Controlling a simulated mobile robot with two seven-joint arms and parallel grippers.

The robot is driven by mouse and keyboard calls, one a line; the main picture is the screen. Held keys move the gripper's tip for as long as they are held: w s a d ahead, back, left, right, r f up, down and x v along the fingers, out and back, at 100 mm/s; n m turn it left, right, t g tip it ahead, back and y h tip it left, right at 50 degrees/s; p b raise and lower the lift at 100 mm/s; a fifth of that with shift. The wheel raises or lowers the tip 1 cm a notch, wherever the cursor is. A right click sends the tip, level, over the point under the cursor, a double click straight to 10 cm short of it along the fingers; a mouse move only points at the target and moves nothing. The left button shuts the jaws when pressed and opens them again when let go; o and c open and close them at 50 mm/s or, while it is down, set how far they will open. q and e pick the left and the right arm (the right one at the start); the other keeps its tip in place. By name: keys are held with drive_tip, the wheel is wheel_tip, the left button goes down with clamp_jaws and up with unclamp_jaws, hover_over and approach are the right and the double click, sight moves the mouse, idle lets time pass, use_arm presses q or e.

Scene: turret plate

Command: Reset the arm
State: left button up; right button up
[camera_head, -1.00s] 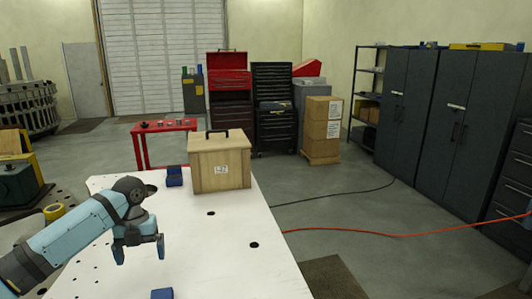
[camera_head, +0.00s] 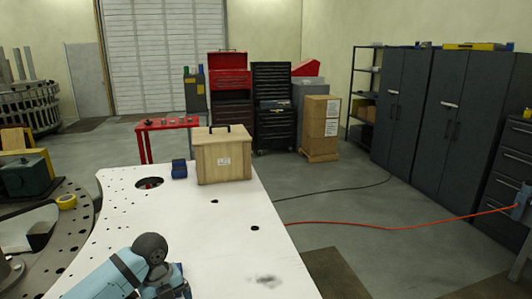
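My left arm comes in at the bottom left of the head view, low over the white table (camera_head: 225,225). My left gripper (camera_head: 172,289) is at the bottom edge and partly cut off. Its fingers are too hidden to show whether they are open or shut. A bit of blue shows beside it, and I cannot tell whether they touch.
A wooden box (camera_head: 222,160) with a dark handle and a small blue block (camera_head: 179,169) stand at the table's far end, near a round hole (camera_head: 149,183). The middle of the table is clear. A round metal plate (camera_head: 75,230) adjoins at left. An orange cable (camera_head: 400,226) crosses the floor.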

use_arm(q)
drive_tip(key=s+d+f+n+t+h, duration=0.1)
drive_tip(key=s+d+f+n, duration=0.2)
drive_tip(key=s+n, duration=0.35)
drive_tip(key=s+d+f+n+t, duration=0.1)
drive_tip(key=s+d+f+n, duration=0.25)
drive_tip(key=s, duration=0.55)
drive_tip(key=s+a+n+t+y, duration=0.1)
drive_tip(key=s+a+n, duration=0.4)
drive_tip(key=s+n, duration=0.3)
drive_tip(key=s+a+n+t+y, duration=0.15)
drive_tip(key=s+a+n, duration=0.25)
drive_tip(key=s+n, duration=0.5)
drive_tip(key=w+d+f+t+h+b, duration=0.1)
drive_tip(key=w+d+f+t, duration=0.2)
drive_tip(key=f, duration=0.4)
drive_tip(key=w+d+f+m+t+h+b, duration=0.1)
drive_tip(key=w+d+f+t+h+b, duration=0.1)
drive_tip(key=f, duration=0.6)
drive_tip(key=shift+w+d+f+t, duration=0.25)
drive_tip(key=shift+w+d+t, duration=0.4)
drive_tip(key=shift+t, duration=0.4)
use_arm(e)
drive_tip(key=f, duration=0.3)
drive_tip(key=shift+s+a, duration=0.25)
drive_tip(key=shift+s, duration=0.1)
